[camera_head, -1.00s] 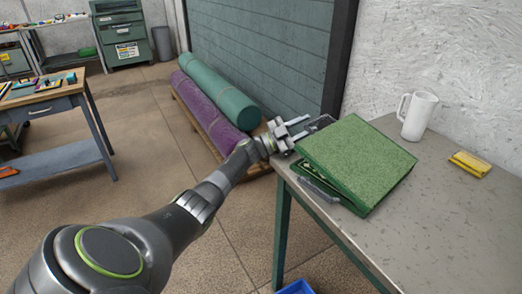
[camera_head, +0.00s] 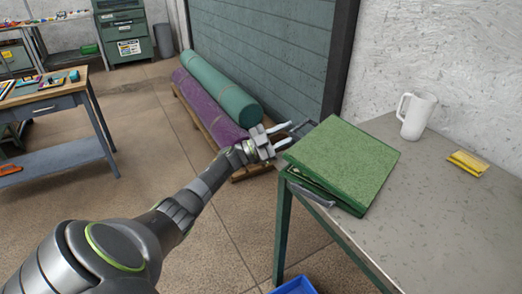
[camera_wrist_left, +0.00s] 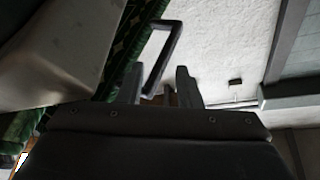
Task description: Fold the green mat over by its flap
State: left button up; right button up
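The green mat (camera_head: 345,160) lies folded on the grey table at its left corner. Its speckled green upper panel rests over a dark green patterned lower layer, with a narrow gap at the near left side. A dark rectangular loop (camera_head: 306,130) stands out past the far left edge; it shows in the left wrist view (camera_wrist_left: 170,48) beyond the fingers. A grey handle (camera_head: 312,193) sticks out at the near left edge. My right gripper is out of view.
The grey table (camera_head: 450,215) is clear in front and to the right of the mat. A white mug (camera_head: 416,116) and a yellow item (camera_head: 467,163) stand near the wall. A blue bin (camera_head: 295,286) is on the floor below. Rolled rugs (camera_head: 215,92) lie behind my arm.

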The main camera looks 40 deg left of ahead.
pick_arm(q)
jog(key=f, duration=0.1)
jog(key=s+f, duration=0.1)
jog(key=a+f, duration=0.1)
jog(key=shift+s, duration=0.25)
jog(key=v, duration=0.6)
jog(key=shift+s+a, duration=0.15)
jog(key=shift+s, duration=0.15)
dwell(0.3)
